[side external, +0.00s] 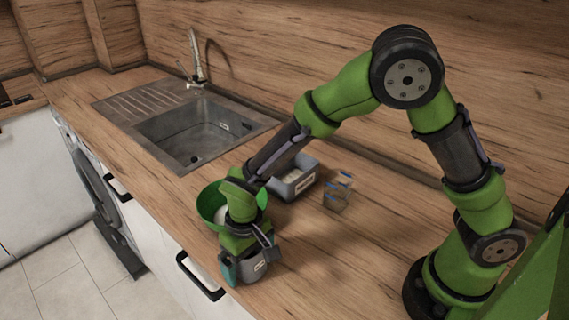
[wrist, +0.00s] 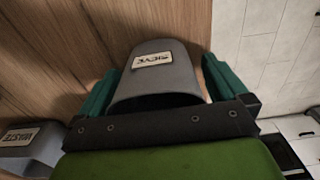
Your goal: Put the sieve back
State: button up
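A grey cup-shaped holder (side external: 259,269) stands near the counter's front edge. In the wrist view, the same holder (wrist: 160,85) carries a label reading SIEVE. My gripper (side external: 250,257) points down over it, with its teal fingers wide apart on either side of the holder. I cannot tell whether the fingers touch its walls. The gripper also shows in the wrist view (wrist: 163,78), with nothing visible gripped between its fingers. I cannot make out the sieve itself; the inside of the holder is mostly hidden by my gripper. A green bowl (side external: 212,200) with pale contents stands just behind my gripper.
A grey bin (side external: 293,186) with pale contents stands behind the bowl; its label reads WASTE in the wrist view (wrist: 30,142). A small clear box with blue parts (side external: 338,191) stands right of it. A sink (side external: 195,130) lies at the back left. The counter's right front is clear.

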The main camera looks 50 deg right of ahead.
jog(key=shift+r, duration=0.1)
notch_tip(320, 180, up, 12)
jog(key=s+d+r+m+t+y, duration=0.1)
jog(key=s+d+r+m+t, duration=0.1)
jog(key=s+d+r, duration=0.3)
jog(key=s+d+r+m+t+y, duration=0.1)
jog(key=s+d+r+t, duration=0.4)
jog(key=d, duration=0.6)
jog(key=shift+s+d+r+m, duration=0.35)
jog(key=shift+s+r+m, duration=0.15)
jog(key=shift+s+r, duration=0.35)
jog(key=shift+w+r, duration=0.1)
